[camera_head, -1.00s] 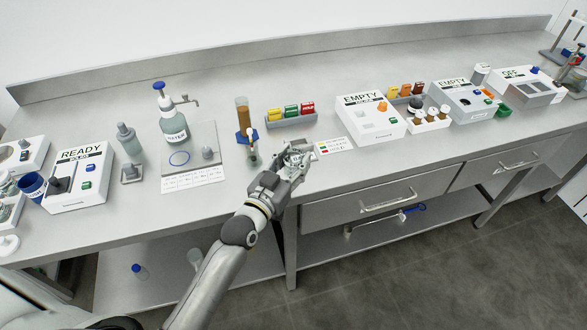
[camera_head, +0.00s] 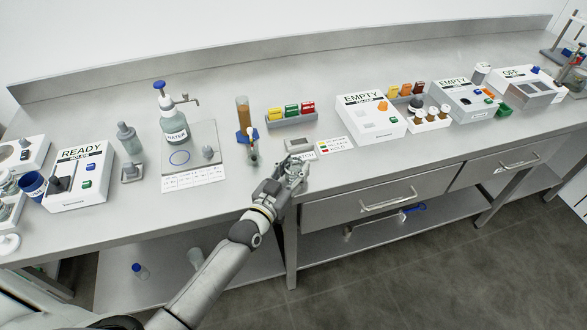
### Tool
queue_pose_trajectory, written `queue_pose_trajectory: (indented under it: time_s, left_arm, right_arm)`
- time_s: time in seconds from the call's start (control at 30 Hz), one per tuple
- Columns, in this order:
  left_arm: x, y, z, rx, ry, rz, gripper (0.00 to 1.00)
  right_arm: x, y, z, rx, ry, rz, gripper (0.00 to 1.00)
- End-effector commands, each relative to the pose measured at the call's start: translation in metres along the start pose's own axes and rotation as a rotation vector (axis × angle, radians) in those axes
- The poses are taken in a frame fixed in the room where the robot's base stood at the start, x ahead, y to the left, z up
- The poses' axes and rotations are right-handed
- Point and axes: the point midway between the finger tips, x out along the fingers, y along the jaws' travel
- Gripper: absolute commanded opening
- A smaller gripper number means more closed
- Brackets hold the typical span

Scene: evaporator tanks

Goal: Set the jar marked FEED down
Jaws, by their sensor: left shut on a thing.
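My left gripper (camera_head: 294,174) is at the front edge of the bench, near the middle of the head view. It is shut on a small pale thing that looks like a jar, mostly hidden by the fingers. I cannot read a FEED marking on it. A small grey pad (camera_head: 298,144) with a partly covered label lies on the bench just behind the gripper. I cannot tell whether the held thing touches the bench. My right gripper is not in view.
Behind are a tall cylinder of amber liquid (camera_head: 243,113) and a grey rack (camera_head: 291,121) with yellow, green and red blocks. A colour-coded card (camera_head: 335,146) lies to the right, before a white EMPTY box (camera_head: 371,117). A WATER bottle (camera_head: 173,123) stands left.

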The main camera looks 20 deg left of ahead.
Motion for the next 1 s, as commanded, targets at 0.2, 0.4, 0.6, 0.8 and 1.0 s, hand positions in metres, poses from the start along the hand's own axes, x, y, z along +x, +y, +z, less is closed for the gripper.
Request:
queue_pose_trajectory:
  time_s: [0.2,0.4,0.6,0.8,1.0]
  left_arm:
    - [0.0,0.0,0.002,0.0,0.0,0.0,0.57]
    - [0.0,0.0,0.002,0.0,0.0,0.0,0.62]
    - [0.0,0.0,-0.001,0.0,0.0,0.0,0.62]
    - [-0.019,0.0,0.001,0.0,-0.002,0.0,0.62]
    - [-0.055,0.0,0.002,0.0,-0.003,0.0,0.62]
  right_arm:
    - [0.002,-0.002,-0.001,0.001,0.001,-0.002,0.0]
    - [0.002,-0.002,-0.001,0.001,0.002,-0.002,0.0]
    - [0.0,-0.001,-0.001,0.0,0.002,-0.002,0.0]
    - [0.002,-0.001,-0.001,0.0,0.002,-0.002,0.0]
    - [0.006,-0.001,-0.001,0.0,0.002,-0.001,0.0]
